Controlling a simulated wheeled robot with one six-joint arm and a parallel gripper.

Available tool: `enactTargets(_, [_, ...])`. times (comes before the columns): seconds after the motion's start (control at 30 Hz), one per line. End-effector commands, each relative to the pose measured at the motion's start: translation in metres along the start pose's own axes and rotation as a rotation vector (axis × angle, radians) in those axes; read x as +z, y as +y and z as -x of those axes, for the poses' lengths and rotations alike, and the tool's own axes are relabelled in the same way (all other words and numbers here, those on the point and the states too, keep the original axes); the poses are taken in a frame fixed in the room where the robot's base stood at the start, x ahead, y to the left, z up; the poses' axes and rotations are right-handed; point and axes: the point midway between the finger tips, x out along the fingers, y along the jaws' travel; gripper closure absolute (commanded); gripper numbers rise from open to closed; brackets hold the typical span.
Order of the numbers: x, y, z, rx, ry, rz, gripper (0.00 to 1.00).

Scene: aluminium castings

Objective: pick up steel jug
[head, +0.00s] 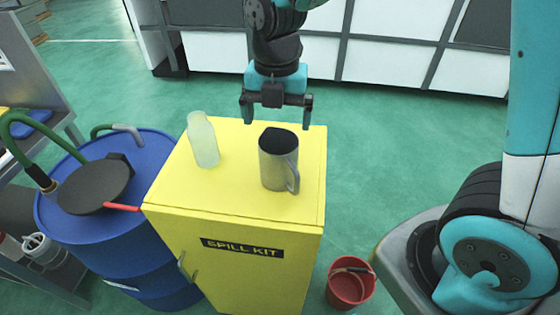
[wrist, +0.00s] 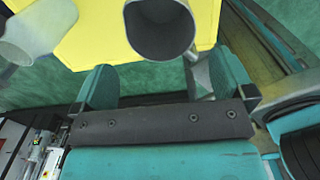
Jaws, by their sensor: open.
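The steel jug (head: 274,166) stands upright on top of the yellow spill kit cabinet (head: 230,192), with its handle towards the front right. The jug's far side is cut off by the wrist view's top edge.
A pale translucent bottle (head: 203,140) stands left of the jug on the cabinet. A blue drum (head: 130,240) with a black pan (head: 95,187) and a green hose (head: 35,122) is at left. A red bucket (head: 350,285) stands on the floor at right.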

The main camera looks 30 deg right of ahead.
Motion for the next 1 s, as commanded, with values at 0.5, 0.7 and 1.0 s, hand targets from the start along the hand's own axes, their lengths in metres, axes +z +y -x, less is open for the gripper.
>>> enactTargets(0.5, [-0.001,-0.002,-0.058,-0.004,0.004,-0.002,0.0])
enactTargets(0.7, [-0.001,-0.002,-0.073,0.0,0.001,-0.002,0.0])
enactTargets(1.0, [-0.001,-0.001,-0.074,0.001,0.0,-0.002,0.28])
